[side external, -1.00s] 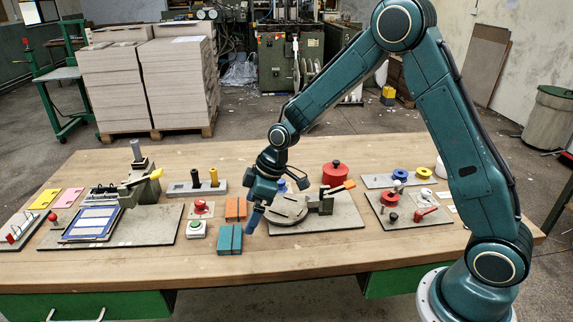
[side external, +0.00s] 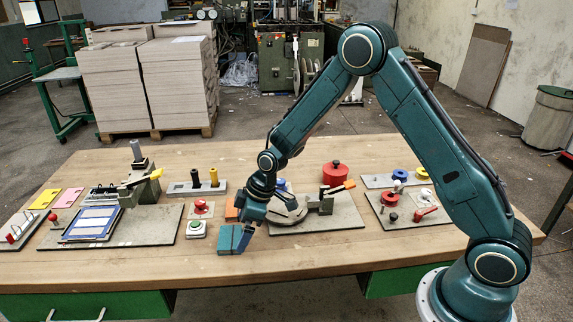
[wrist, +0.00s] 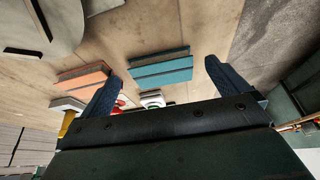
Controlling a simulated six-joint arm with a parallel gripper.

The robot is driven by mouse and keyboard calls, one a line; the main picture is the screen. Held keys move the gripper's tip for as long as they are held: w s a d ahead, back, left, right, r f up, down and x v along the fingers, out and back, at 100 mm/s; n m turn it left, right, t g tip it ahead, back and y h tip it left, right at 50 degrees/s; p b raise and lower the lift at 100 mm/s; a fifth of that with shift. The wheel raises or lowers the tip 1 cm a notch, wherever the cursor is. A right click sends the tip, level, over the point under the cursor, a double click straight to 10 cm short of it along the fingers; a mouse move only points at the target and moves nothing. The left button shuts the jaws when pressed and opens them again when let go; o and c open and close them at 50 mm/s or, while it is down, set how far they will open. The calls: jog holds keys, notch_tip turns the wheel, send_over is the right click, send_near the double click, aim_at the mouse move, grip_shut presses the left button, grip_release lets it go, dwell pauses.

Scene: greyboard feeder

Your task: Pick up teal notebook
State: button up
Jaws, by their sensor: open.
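The teal notebook (side external: 228,238) lies on the wooden table near its front edge, with a dark strip across it. My gripper (side external: 246,238) is just to its right in the side view, low over the table and partly in front of it. In the wrist view the teal notebook (wrist: 162,66) shows beyond and between my two spread dark-blue fingers. My gripper is open with nothing between its fingers. The side view does not clearly show whether a finger touches the notebook.
An orange notebook (side external: 230,211) lies just behind the teal one and also shows in the wrist view (wrist: 84,80). A grey clamp plate (side external: 340,216) lies to the right. The front table strip is clear.

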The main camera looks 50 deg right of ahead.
jog(key=shift+x, duration=1.3)
jog(key=c, duration=0.9)
jog(key=shift+r, duration=0.15)
notch_tip(320, 180, up, 20)
jog(key=shift+f, duration=0.1)
jog(key=shift+d+f, duration=0.1)
jog(key=d+f+n+g, duration=0.1)
jog(key=d+f+n, duration=0.2)
jog(key=d, duration=0.3)
jog(key=s+d+f+n+g+y, duration=0.1)
jog(key=d+f+n, duration=0.3)
jog(key=d, duration=0.2)
jog(key=d+f+n+g, duration=0.2)
jog(key=d+f+n, duration=0.2)
jog(key=d, duration=0.2)
jog(key=shift+s+n+y, duration=0.15)
jog(key=shift+n+y, duration=0.15)
